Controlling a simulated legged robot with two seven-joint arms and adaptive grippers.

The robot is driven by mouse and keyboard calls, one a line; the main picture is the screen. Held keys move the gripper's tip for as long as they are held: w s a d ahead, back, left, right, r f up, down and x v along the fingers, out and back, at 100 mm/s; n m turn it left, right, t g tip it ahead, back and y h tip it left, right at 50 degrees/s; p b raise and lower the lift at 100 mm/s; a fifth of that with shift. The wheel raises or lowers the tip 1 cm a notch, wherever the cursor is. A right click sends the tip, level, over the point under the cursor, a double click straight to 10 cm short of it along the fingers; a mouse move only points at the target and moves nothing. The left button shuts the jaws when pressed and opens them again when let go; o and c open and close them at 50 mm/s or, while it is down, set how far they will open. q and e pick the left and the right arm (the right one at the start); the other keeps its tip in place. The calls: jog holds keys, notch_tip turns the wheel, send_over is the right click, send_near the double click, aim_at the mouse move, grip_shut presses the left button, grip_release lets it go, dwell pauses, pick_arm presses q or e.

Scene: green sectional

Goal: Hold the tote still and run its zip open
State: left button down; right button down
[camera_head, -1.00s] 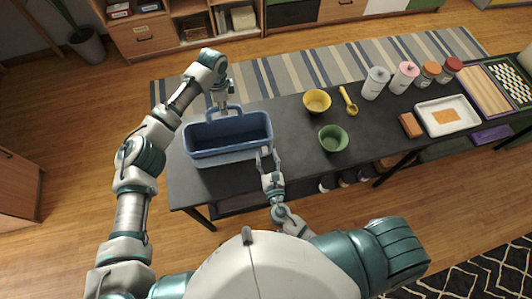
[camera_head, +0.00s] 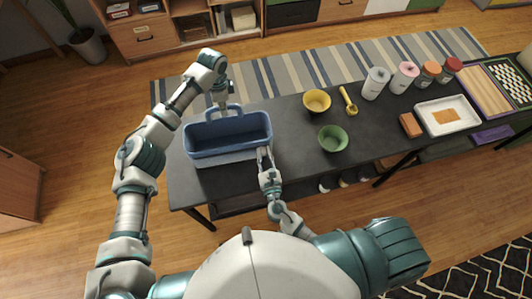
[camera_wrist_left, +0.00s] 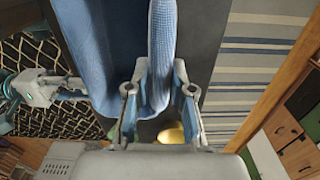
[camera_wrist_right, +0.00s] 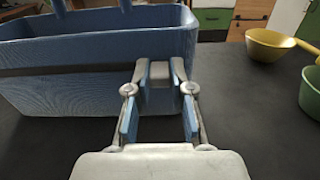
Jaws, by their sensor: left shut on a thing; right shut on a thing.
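The blue tote (camera_head: 228,154) stands open-topped at the left end of the dark table. Its woven side also fills the left of the right wrist view (camera_wrist_right: 80,98). My left gripper (camera_head: 224,106) is shut on the tote's far handle, a blue strap (camera_wrist_left: 161,45) between its fingers in the left wrist view. My right gripper (camera_head: 264,152) is at the tote's near right corner, shut on a small grey block, the zip pull (camera_wrist_right: 160,76). A grey band, seemingly the zip line (camera_wrist_right: 60,70), runs along the tote's side.
A green bowl (camera_head: 333,139), a yellow bowl (camera_head: 317,101) and a yellow scoop (camera_head: 348,101) lie to the right of the tote. Canisters, a white tray (camera_head: 448,116) and a brown block (camera_head: 411,125) stand further right. The table between tote and green bowl is clear.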

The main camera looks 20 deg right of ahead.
aim_at(219, 154)
jog(key=a, duration=1.6)
jog(key=shift+w+a, duration=0.1)
jog(key=shift+w, duration=0.25)
jog(key=c, duration=1)
grip_release()
jog(key=d, duration=1.6)
jog(key=shift+s+d, duration=0.2)
jog(key=shift+s, duration=0.15)
jog(key=s, duration=1.2)
jog(key=s+d+f+m+g+h, duration=0.2)
jog(key=d+f+m+g+h, duration=0.2)
jog(key=d+f+m, duration=0.4)
jog(key=shift+s+d+f+m+g, duration=0.15)
jog(key=shift+s+f+m+g, duration=0.55)
jog(key=shift+f, duration=1.45)
